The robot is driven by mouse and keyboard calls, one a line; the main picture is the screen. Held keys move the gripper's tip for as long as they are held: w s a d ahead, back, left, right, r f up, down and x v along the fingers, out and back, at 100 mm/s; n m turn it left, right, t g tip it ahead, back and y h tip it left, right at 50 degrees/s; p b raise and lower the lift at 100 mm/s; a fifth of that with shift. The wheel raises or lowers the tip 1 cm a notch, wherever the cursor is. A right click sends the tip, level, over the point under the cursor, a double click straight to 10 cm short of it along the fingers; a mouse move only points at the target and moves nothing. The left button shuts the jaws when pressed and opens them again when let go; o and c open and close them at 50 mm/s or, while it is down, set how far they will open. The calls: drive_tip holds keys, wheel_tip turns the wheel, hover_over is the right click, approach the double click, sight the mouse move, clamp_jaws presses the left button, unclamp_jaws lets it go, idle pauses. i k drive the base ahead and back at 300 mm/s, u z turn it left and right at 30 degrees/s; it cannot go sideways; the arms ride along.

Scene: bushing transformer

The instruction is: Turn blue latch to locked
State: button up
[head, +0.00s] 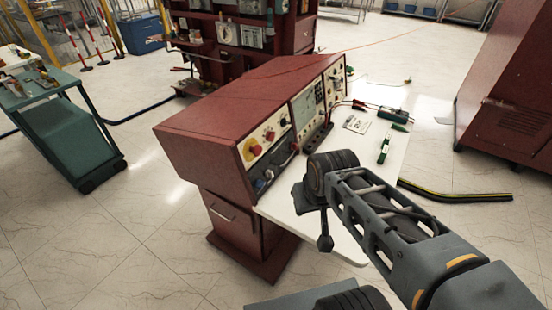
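The red cabinet console (215,125) stands in the middle of the head view, with its cream control panel facing right. Low on the near end of the panel are small dark and bluish controls (262,183). One of them may be the blue latch, but it is too small to tell which way it is turned. My gripper (304,198) is at the end of my arm, above the white worktop and to the right of these controls, apparently apart from them. Its fingers are hard to make out, so I cannot see whether it is open or holds anything.
A red emergency button (255,149) sits above the low controls. The white worktop (385,165) juts out below the panel, with a green tool (384,150) and a meter (392,115) on it. A teal cart (70,125) stands left. A yellow-black cable cover (455,194) lies right.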

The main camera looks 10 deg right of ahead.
sight(260, 185)
drive_tip(key=z, duration=1.25)
drive_tip(key=k, duration=0.9)
drive_tip(key=u, duration=1.25)
drive_tip(key=i, duration=0.5)
drive_tip(key=u, duration=0.05)
